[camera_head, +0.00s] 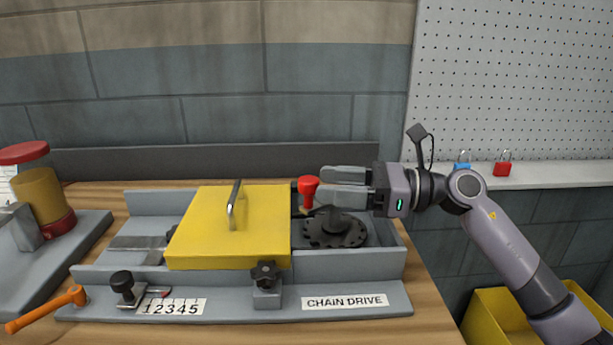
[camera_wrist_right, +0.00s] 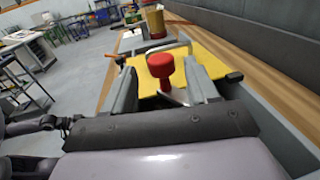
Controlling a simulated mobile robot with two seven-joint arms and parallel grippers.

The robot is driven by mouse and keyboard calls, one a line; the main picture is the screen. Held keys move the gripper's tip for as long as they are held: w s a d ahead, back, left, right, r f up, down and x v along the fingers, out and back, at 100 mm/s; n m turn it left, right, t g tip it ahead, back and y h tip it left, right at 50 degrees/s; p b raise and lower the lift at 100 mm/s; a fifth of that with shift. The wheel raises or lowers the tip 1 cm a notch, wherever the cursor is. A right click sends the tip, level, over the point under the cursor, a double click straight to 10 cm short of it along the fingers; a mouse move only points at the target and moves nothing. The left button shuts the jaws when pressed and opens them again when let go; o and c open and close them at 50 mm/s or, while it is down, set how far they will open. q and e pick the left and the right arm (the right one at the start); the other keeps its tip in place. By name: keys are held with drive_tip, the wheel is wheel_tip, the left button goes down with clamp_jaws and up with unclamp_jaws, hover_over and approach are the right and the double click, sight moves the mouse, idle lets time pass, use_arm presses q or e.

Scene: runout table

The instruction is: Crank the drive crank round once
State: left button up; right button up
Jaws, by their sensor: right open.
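The drive crank has a red knob (camera_head: 308,188) on an arm above a dark toothed wheel (camera_head: 336,232), inside the grey chain drive housing (camera_head: 350,266). My right gripper (camera_head: 322,184) comes in from the right, with its fingers level and pointing left at the knob. It is open. In the right wrist view the red knob (camera_wrist_right: 161,68) stands upright between the tips of the two fingers (camera_wrist_right: 170,88), with gaps on both sides. Part of the crank arm is hidden by the fingers. My left gripper is not in view.
A yellow cover (camera_head: 262,225) with a metal handle lies left of the crank, clamped by a black knob (camera_head: 265,273). An orange-handled lever (camera_head: 50,308) and a yellow and red cylinder (camera_head: 42,190) are at the left. A pegboard ledge with padlocks (camera_head: 502,166) is at the right.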

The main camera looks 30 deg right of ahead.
sight(308, 179)
drive_tip(key=p+x, duration=0.1)
drive_tip(key=x, duration=0.2)
drive_tip(key=shift+w+a+r, duration=0.1)
drive_tip(key=shift+w+a, duration=0.05)
drive_tip(key=shift+a, duration=0.05)
drive_tip(key=shift+w+a, duration=0.25)
drive_tip(key=shift+a, duration=0.1)
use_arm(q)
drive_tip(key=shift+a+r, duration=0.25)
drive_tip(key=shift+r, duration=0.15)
use_arm(e)
clamp_jaws()
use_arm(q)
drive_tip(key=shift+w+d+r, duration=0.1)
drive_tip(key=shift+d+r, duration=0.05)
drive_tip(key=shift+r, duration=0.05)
use_arm(e)
drive_tip(key=shift+w, duration=0.1)
